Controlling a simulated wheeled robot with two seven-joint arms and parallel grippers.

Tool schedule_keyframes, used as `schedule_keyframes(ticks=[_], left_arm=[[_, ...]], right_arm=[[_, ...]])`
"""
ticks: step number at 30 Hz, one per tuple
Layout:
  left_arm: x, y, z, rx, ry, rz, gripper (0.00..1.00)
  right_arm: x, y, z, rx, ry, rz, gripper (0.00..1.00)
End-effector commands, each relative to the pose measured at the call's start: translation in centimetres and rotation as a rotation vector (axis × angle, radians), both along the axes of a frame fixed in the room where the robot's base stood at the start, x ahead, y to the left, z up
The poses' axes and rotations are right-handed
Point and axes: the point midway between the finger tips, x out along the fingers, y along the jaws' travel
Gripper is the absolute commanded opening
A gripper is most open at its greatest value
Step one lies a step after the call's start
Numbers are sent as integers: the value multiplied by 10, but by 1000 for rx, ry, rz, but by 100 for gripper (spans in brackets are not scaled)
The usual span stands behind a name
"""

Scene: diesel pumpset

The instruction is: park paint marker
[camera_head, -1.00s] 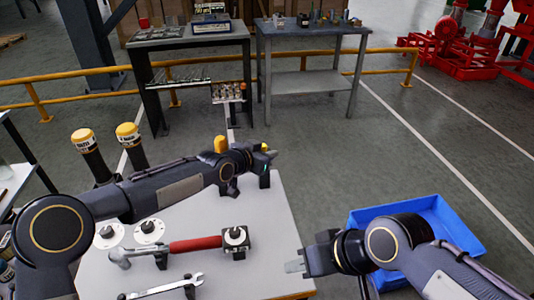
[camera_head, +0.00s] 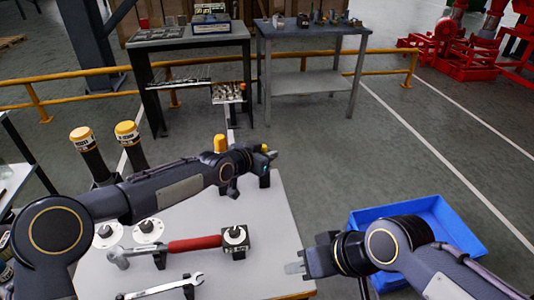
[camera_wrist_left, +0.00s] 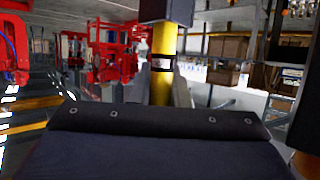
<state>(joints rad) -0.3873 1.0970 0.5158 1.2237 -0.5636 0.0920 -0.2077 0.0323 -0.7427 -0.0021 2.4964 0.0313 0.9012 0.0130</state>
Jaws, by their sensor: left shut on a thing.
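My left gripper (camera_head: 268,156) is over the far right part of the near light-grey table (camera_head: 275,225). In the left wrist view, a yellow cylinder with a black band, which looks like the paint marker (camera_wrist_left: 163,68), stands upright between its grey fingers. The gripper is shut on it. A dark block (camera_wrist_left: 166,10) covers the marker's upper end. In the head view only a bit of yellow shows at the gripper, and the marker's ends are hidden. My right gripper (camera_head: 294,267) is low, by the table's right edge; its finger gap is unclear.
Two yellow-capped dark cylinders (camera_head: 130,145) stand behind my left arm. A blue bin (camera_head: 360,217) lies right. Yellow rails and two benches stand behind.

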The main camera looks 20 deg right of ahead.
Motion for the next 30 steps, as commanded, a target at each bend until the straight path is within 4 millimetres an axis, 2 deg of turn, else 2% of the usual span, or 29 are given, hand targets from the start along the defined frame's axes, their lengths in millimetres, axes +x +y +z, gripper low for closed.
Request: schedule_keyframes(ticks=[13, 14, 19, 26, 30], left_arm=[[0, 0, -10, 0, 0, 0, 0], [0, 0, -9, 0, 0, 0, 20], [0, 0, -9, 0, 0, 0, 41], [0, 0, -9, 1, 0, 0, 41], [-3, 7, -5, 0, 0, 1, 41]], right_arm=[[0, 0, -9, 0, 0, 0, 36], [0, 0, -8, 0, 0, 0, 36], [0, 0, -7, 0, 0, 0, 36], [0, 0, -7, 0, 0, 0, 36], [0, 0, -8, 0, 0, 0, 36]])
